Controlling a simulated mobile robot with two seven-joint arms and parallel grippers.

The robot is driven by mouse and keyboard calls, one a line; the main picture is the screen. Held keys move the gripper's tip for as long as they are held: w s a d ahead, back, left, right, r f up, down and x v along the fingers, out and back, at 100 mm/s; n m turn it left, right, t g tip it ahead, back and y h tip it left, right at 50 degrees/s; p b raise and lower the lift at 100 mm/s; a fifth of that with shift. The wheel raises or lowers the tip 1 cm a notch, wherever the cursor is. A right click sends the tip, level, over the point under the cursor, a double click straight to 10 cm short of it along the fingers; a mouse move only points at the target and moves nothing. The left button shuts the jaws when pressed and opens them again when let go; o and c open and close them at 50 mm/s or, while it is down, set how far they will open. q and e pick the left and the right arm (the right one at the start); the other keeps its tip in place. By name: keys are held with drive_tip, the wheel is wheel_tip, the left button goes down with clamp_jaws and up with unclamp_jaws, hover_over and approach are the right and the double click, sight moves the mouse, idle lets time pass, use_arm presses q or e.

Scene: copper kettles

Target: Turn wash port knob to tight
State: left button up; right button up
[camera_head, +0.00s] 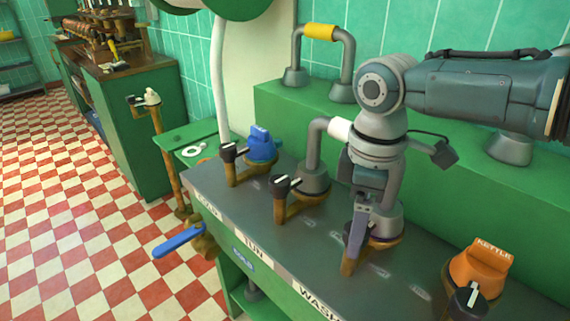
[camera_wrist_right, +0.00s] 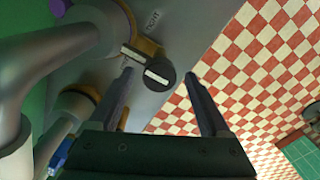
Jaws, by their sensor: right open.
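The wash port knob (camera_wrist_right: 158,73) is a round black cap with a white pointer bar on a brass bracket, seen in the right wrist view. It lies between the fingertips, with a gap visible on both sides. My right gripper (camera_head: 356,244) is open and points down at the wash station in the head view, where it hides the knob. Brass of that station's bracket (camera_head: 349,265) shows below the fingers. The "WASH" label (camera_head: 317,297) is on the panel's front edge. My left gripper is out of view.
Similar black knobs stand left of the gripper: one by a blue handle (camera_head: 261,146), another by a grey pipe (camera_head: 316,150). An orange kettle handle (camera_head: 482,268) with its black knob (camera_head: 469,301) stands right. A blue lever (camera_head: 180,241) sticks out in front.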

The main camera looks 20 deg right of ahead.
wheel_tip(320, 180, up, 10)
drive_tip(key=p, duration=0.2)
drive_tip(key=shift+f, duration=0.1)
idle(0.5)
